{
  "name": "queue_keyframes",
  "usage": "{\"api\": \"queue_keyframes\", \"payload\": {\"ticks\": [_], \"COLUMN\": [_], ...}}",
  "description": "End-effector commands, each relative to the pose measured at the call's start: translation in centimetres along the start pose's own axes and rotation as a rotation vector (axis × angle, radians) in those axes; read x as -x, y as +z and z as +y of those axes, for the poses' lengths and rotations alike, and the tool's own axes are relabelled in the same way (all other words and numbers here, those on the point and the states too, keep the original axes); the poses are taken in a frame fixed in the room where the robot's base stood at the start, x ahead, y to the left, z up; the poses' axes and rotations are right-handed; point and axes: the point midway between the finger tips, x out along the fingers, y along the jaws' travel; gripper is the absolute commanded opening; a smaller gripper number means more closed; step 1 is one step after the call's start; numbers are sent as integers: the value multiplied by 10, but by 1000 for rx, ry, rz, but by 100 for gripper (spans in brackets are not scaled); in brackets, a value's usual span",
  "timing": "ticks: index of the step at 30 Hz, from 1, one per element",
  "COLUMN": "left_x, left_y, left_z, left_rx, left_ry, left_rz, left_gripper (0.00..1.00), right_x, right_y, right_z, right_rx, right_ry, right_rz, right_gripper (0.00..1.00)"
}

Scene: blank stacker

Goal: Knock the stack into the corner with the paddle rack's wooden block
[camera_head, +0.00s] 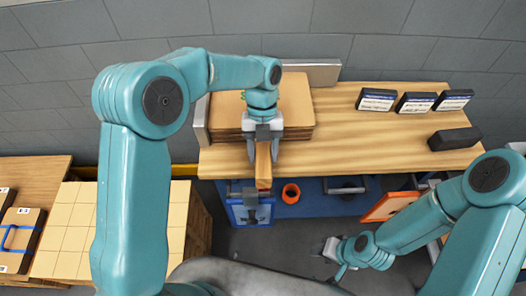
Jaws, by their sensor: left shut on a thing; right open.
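The stack (297,102) of flat brown cardboard blanks lies on the wooden table, near the corner formed by a left metal fence (201,122) and a back metal fence (318,70). My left gripper (263,158) is in front of the stack's front edge, pointing down. It is shut on the wooden block (263,166), a narrow piece with a reddish lower end, around the table's front edge. Whether the block touches the stack or table cannot be told. My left arm hides part of the stack. My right gripper (330,250) is low over the floor, open and empty.
The table (350,145) is clear right of the stack. Several dark labelled boxes (377,99) and a black block (454,139) stand at its right. Below the front edge are a blue-framed panel (236,213), an orange ring (291,193) and an orange panel (382,208).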

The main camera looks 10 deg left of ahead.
Motion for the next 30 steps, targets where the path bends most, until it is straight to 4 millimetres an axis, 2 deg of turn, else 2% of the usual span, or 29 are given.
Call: {"api": "queue_keyframes", "payload": {"ticks": [6, 16, 30], "left_x": [3, 4, -4], "left_y": [7, 8, -12], "left_z": [0, 0, 0], "left_rx": [1, 1, 1], "left_ry": [-3, -5, -4], "left_rz": [-8, -16, -9], "left_gripper": [8, 8, 8], "right_x": [3, 1, -5], "right_y": [0, 0, 0], "right_z": [-1, 0, 2], "right_rx": [0, 0, 0], "right_ry": [0, 0, 0], "right_rz": [0, 0, 0], "right_gripper": [43, 43, 43]}}
